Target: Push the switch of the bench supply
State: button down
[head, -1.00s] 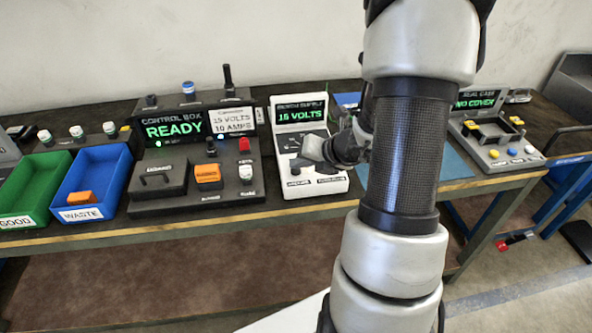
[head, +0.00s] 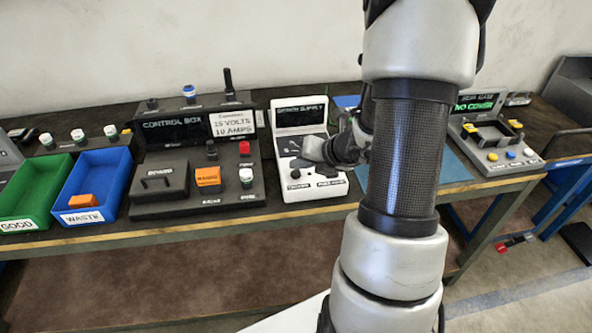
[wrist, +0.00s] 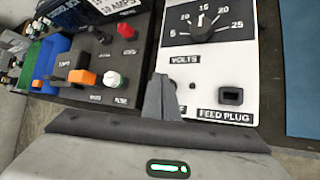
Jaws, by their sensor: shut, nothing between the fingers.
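The white bench supply (head: 280,125) stands on the bench, left of my arm. Its upper screen (head: 300,116) is dark. In the wrist view its panel (wrist: 238,62) carries a volts dial (wrist: 203,20) with the pointer near 15, and a feed plug socket (wrist: 231,96). My gripper (head: 308,150) is over the supply's front panel, and its shut fingers (wrist: 164,97) show in the wrist view at the panel's left edge. A label beside the fingertips is partly covered, with only an F showing. The switch cannot be made out; the fingers probably hide it.
A blue waste tray (head: 118,190) and a green good tray (head: 48,190) are further left. A grey case station (head: 497,165) stands at the right, past a blue mat (head: 455,165).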

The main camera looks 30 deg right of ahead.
aim_at(299, 175)
notch_tip(299, 175, up, 6)
jog(key=p, duration=0.5)
dwell(0.4)
